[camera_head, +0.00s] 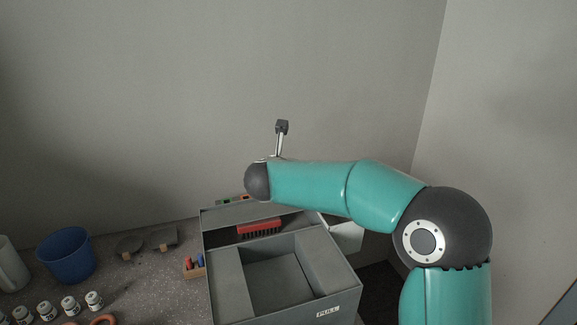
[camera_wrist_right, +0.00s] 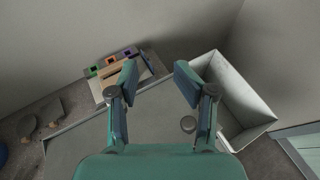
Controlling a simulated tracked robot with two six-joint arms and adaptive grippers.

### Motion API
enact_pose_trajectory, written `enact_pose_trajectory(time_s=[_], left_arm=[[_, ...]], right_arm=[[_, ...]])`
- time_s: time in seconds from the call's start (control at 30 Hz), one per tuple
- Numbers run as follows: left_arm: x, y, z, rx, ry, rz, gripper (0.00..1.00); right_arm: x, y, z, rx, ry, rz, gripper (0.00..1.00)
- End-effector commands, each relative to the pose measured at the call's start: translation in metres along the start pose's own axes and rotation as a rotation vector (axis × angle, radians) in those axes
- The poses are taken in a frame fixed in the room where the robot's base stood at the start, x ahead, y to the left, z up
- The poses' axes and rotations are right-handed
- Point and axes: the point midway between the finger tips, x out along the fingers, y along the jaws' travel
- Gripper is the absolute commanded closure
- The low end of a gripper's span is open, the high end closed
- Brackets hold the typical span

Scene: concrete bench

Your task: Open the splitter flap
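A flat grey panel (camera_wrist_right: 150,122) with a small round knob (camera_wrist_right: 188,124) lies below my right gripper in the right wrist view. It may be the splitter flap; I cannot tell for certain. My right gripper (camera_wrist_right: 157,78) is open and empty, its fingers spread. The knob shows between the fingers, nearer the right one, and nothing is seen gripped. In the head view my right arm reaches left over the back of a grey box (camera_head: 228,282), and its gripper is hidden. My left gripper is not in view.
The grey box has a PULL label (camera_head: 327,312) and a red brush (camera_head: 258,228) inside. An open pale bin (camera_wrist_right: 246,92) is at right. A holder with coloured slots (camera_wrist_right: 109,60) is behind. A blue bucket (camera_head: 66,257) and several small bottles (camera_head: 69,305) stand left.

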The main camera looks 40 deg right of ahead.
Motion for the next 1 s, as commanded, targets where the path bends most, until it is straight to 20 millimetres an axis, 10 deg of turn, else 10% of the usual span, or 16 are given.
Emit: enact_pose_trajectory(time_s=[1.0], left_arm=[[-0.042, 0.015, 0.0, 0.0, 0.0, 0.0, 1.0]], right_arm=[[-0.049, 0.022, 0.052, 0.0, -0.002, 0.0, 0.52]])
